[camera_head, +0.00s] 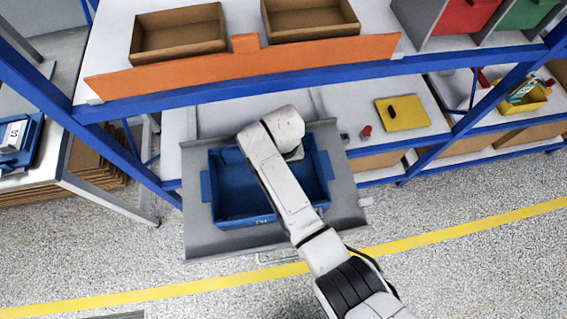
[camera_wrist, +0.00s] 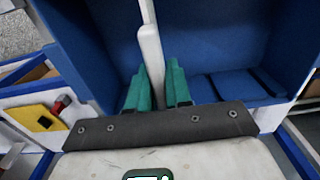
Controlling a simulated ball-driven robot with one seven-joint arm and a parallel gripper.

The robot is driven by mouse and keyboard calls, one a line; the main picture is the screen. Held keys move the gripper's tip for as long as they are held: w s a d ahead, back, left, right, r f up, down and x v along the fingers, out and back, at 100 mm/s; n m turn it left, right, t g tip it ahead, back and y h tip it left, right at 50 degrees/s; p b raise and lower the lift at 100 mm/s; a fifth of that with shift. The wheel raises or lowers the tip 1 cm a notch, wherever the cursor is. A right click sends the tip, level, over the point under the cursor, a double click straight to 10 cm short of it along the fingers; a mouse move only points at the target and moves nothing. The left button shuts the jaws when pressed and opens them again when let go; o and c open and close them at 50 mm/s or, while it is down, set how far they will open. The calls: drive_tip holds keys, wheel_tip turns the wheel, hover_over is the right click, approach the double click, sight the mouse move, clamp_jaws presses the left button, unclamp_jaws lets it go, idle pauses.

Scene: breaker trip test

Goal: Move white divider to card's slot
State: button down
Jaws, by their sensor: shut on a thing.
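The white divider (camera_wrist: 149,45) is a thin upright plate in the wrist view, standing between the green fingers of my gripper (camera_wrist: 158,68). My gripper is shut on it. The divider runs up out of the top of the wrist view, so its far end is not seen. Around it is the blue bin (camera_wrist: 200,30), which also shows in the head view (camera_head: 232,216). My arm reaches over the bin there and hides the gripper and the divider. Flat blue sections (camera_wrist: 235,85) show inside the bin, right of the fingers. I cannot make out a card or its slot.
The bin sits on a grey tray (camera_head: 350,205). An orange-edged shelf (camera_head: 330,52) with cardboard trays (camera_head: 180,38) hangs behind and above. A yellow board (camera_head: 408,113) and a red knob-like piece (camera_head: 366,131) lie on the shelf to the right. A blue post stands left.

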drive_tip(key=shift+f+b, duration=2.1)
drive_tip(key=shift+f, duration=0.8)
drive_tip(key=c, duration=1)
unclamp_jaws()
drive_tip(key=shift+o, duration=0.2)
drive_tip(key=shift+r, duration=0.1)
wheel_tip(320, 180, up, 11)
drive_tip(key=shift+f+p, duration=0.15)
drive_tip(key=shift+p, duration=0.15)
